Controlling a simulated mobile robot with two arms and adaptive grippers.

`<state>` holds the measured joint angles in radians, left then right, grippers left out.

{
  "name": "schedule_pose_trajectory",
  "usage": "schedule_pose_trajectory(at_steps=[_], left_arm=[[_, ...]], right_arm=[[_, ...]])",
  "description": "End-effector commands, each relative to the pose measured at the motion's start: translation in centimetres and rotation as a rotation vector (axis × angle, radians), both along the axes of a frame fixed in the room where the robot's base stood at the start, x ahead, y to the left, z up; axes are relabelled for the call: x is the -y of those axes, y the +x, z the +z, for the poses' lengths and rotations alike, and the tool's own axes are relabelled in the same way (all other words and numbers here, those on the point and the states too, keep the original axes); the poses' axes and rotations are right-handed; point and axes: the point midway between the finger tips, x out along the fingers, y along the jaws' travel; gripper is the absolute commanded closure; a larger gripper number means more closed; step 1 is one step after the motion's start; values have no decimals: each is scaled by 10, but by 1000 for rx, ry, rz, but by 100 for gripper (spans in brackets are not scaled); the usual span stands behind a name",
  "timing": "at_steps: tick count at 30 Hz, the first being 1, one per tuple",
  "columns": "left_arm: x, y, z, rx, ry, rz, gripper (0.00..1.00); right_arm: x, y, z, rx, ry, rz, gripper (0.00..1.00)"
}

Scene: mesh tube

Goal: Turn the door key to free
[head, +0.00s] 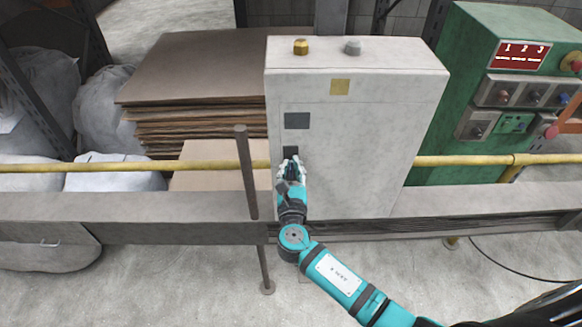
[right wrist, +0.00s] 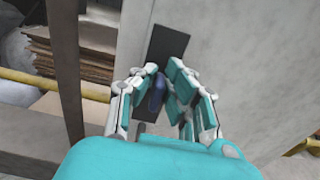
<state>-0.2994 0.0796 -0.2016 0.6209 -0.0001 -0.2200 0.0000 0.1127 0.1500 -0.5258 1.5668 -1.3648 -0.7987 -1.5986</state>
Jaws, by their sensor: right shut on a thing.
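A pale grey cabinet (head: 360,130) stands in the middle of the head view. Its front has a dark grey square plate (head: 297,121) and, below it, a second dark plate partly covered by my right gripper (head: 291,168). In the right wrist view, a dark blue key (right wrist: 157,95) stands out from a dark plate (right wrist: 167,45). My right gripper's fingers (right wrist: 160,90) reach around the key and are shut on it. The key's turn angle and any lettering cannot be made out. My left gripper is not in view.
A yellow pipe (head: 460,160) and a grey rail (head: 130,208) run behind and beside the cabinet. A dark upright post (head: 246,175) stands just left of my right gripper. Cardboard sheets (head: 200,75) are stacked at left; a green control machine (head: 455,75) is at right.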

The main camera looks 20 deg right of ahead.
Motion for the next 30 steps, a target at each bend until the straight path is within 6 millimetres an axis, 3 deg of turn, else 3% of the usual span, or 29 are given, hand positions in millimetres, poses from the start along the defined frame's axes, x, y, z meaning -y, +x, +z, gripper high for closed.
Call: schedule_pose_trajectory(at_steps=[11,30], left_arm=[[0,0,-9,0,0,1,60],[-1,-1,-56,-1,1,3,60]], right_arm=[[1,0,-1,27,86,-1,100],[8,-2,-5,185,628,-1,100]])
